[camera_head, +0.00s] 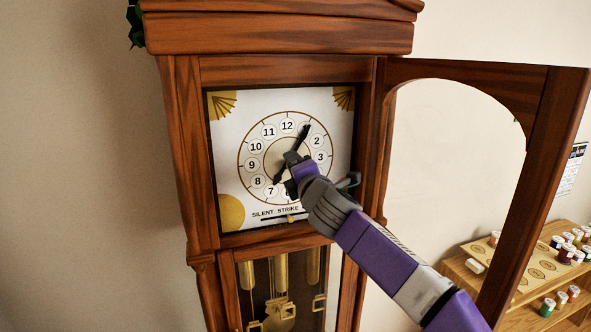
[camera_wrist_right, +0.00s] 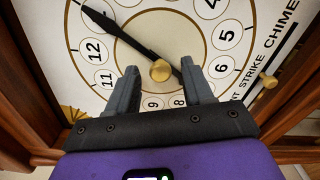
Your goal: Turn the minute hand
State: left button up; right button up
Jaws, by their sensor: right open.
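The clock's white dial (camera_head: 232,130) has a numbered ring. The long black minute hand (camera_head: 302,138) points at about 1; in the right wrist view the minute hand (camera_wrist_right: 120,32) runs to the upper left from the gold centre hub (camera_wrist_right: 160,70). The short black hour hand (camera_head: 278,177) points between 7 and 8 and is partly hidden by my gripper. My right gripper (camera_head: 295,161) is in front of the dial's centre. In its wrist view the right gripper (camera_wrist_right: 159,72) is open, one finger on each side of the hub, with nothing held. Contact cannot be told. My left gripper is not in view.
The wooden clock case (camera_head: 185,140) surrounds the dial. Its arched door (camera_head: 545,130) stands open to the right, beyond my right arm. Gold weights and a pendulum (camera_head: 280,270) hang below. A wooden shelf (camera_head: 465,280) with small jars stands at the lower right.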

jog(key=b+v, duration=0.2)
jog(key=v, duration=0.5)
jog(key=shift+s, duration=0.2)
